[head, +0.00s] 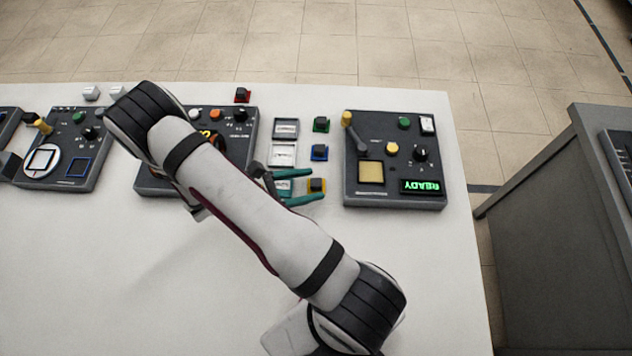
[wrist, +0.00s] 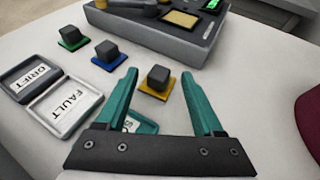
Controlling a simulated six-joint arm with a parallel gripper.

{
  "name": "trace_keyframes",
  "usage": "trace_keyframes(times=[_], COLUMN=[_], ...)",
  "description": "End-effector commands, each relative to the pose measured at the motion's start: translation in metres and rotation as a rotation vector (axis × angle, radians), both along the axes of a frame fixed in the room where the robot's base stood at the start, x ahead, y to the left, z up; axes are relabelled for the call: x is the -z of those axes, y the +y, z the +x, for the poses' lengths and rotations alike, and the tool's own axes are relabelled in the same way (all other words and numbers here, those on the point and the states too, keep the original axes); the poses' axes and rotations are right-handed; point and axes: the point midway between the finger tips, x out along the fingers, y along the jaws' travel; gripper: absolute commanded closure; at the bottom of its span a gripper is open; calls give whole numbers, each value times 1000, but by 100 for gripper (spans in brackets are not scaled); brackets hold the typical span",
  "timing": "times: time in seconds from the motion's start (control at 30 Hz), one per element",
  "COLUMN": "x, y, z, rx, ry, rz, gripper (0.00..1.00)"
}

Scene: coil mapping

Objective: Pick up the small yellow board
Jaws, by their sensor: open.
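The small yellow board (head: 317,190) lies on the white table, a flat yellow square with a dark cube-shaped block on top. In the wrist view the yellow board (wrist: 155,90) is just beyond the fingertips, in line with the gap between them. My gripper (head: 312,186) has teal fingers and is open. In the head view its fingertips reach around the board's near and far sides. In the wrist view my gripper (wrist: 169,76) has nothing between its fingers that I can see held.
A blue board (head: 320,153) and a green board (head: 322,125) lie beyond the yellow one. Labelled trays (head: 282,154) stand to the left, one partly under my gripper. A grey panel (head: 395,198) with a lit READY display stands to the right. A red board (head: 243,95) lies farther back.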

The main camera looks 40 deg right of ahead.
Motion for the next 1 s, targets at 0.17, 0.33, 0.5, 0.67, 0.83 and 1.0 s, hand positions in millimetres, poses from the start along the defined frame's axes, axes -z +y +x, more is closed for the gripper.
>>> trace_keyframes(times=[0.17, 0.33, 0.5, 0.67, 0.83, 1.0], x=[8, 9, 9, 9, 9, 9], y=[-23, -24, -23, -23, -23, -23], z=[-7, -7, -7, -7, -7, -7], rx=[1, -1, -1, -1, -1, -1], ry=[0, -2, -2, -2, -2, -2], rz=[1, 1, 1, 1, 1, 1], gripper=[31, 31, 56, 85, 100, 100])
